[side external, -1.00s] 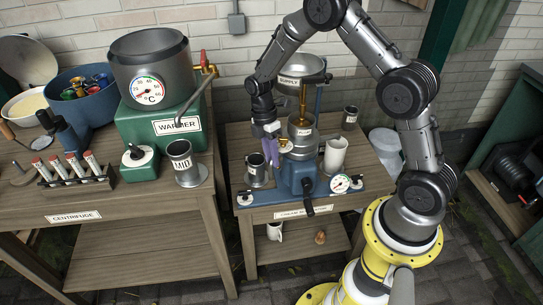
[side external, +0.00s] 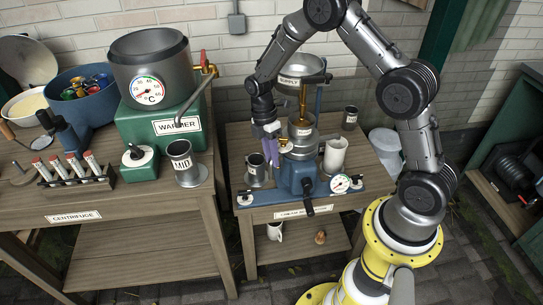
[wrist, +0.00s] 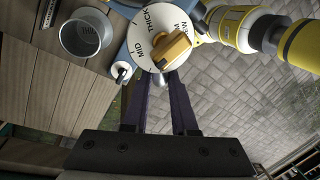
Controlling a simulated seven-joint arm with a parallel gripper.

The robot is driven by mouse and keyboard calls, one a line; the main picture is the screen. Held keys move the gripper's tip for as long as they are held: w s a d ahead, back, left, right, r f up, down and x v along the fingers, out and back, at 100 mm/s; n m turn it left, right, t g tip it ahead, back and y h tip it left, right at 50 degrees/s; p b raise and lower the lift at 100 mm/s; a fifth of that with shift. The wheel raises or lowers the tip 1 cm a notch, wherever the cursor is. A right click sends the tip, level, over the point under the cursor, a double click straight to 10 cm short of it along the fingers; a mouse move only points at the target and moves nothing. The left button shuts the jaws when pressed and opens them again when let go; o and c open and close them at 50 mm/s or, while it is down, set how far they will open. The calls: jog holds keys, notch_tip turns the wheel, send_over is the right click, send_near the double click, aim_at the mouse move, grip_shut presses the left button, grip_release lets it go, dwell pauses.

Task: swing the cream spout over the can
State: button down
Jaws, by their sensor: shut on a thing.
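The separator (side external: 296,176) stands on the small right-hand bench, with a metal bowl marked SUPPLY (side external: 301,84) above it. A short brass piece, which looks like the cream spout (side external: 285,146), sits at its left side. In the wrist view the brass piece (wrist: 172,50) lies over a white dial (wrist: 143,43) lettered MID and THICK. My gripper (side external: 272,154) has purple fingers pointing down and is shut at the brass piece; the exact contact is partly hidden. A grey metal can (side external: 256,170) stands just left of the separator; its open mouth shows in the wrist view (wrist: 86,32).
A white jug (side external: 334,156) and a small dark cup (side external: 350,119) stand right of the separator. A round gauge (side external: 340,184) is at its front right. The left bench holds a warmer (side external: 160,127), a metal mug (side external: 184,163) and a rack of tubes (side external: 75,172).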

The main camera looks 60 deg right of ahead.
jog(key=shift+w, duration=0.15)
jog(key=w+d+m+t+y, duration=0.1)
jog(key=w+d+m, duration=0.5)
jog(key=w+m, duration=0.3)
jog(key=shift+w+m+t+y, duration=0.3)
jog(key=shift+m+y, duration=0.1)
jog(key=shift+m, duration=0.2)
jog(key=shift+d, duration=0.2)
dwell(0.3)
jog(key=c, duration=0.7)
grip_release()
jog(key=shift+c, duration=0.2)
jog(key=v, duration=1.3)
jog(key=shift+r, duration=0.4)
